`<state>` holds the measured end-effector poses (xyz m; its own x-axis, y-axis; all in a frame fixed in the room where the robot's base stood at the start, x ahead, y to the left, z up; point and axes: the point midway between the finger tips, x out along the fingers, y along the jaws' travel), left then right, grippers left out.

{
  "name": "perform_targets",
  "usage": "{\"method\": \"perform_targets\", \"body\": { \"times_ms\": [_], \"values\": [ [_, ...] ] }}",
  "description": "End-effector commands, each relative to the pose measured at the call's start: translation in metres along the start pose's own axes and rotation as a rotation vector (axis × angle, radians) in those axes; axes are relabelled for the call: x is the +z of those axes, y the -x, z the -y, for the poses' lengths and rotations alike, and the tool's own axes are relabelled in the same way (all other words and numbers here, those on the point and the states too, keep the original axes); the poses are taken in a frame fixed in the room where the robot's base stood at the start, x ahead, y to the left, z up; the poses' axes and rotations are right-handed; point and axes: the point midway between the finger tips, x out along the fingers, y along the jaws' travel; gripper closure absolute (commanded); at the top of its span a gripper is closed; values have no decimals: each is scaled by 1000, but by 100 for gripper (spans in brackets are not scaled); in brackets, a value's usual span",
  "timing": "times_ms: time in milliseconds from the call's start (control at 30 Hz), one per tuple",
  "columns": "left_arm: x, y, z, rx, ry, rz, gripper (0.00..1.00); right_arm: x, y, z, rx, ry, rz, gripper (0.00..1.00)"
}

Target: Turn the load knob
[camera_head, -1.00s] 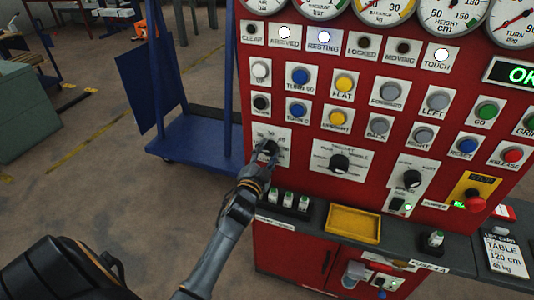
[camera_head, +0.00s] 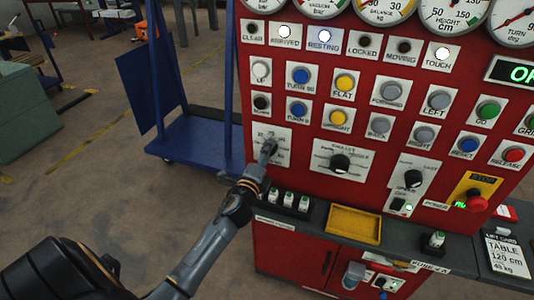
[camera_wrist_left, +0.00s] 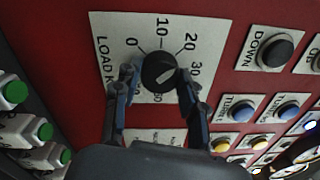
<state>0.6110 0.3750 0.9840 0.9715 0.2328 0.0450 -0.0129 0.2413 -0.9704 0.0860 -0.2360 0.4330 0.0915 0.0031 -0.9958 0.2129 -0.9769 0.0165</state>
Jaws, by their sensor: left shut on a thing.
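The load knob is a round black knob on a white plate with a number scale; it shows in the left wrist view (camera_wrist_left: 158,72), between the two fingertips. A pale pointer line on it slants up to the right, roughly towards the 30 side; the exact reading is unclear. My left gripper (camera_wrist_left: 157,76) is shut on the knob, one finger on each side. In the head view my left gripper (camera_head: 268,149) reaches the knob's plate (camera_head: 285,138) on the red panel and mostly hides the knob. My right gripper is not in view.
Button rows and a DOWN button (camera_wrist_left: 275,49) lie near the knob. Another black knob (camera_head: 340,162) is to the right. A ledge below holds green-topped pieces (camera_head: 288,199) and a yellow tray (camera_head: 354,224). A blue cart (camera_head: 200,142) stands left.

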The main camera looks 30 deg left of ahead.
Motion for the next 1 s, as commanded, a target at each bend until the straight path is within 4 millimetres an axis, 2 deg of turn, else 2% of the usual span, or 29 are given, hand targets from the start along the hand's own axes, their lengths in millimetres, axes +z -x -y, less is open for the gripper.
{"method": "perform_targets", "body": {
  "times_ms": [600, 1000],
  "values": [
    [0, 0, 0, -4, -553, -27, 90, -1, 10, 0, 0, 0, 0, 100],
    [1, 0, -1, -6, -739, -34, 90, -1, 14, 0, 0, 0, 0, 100]
  ]
}}
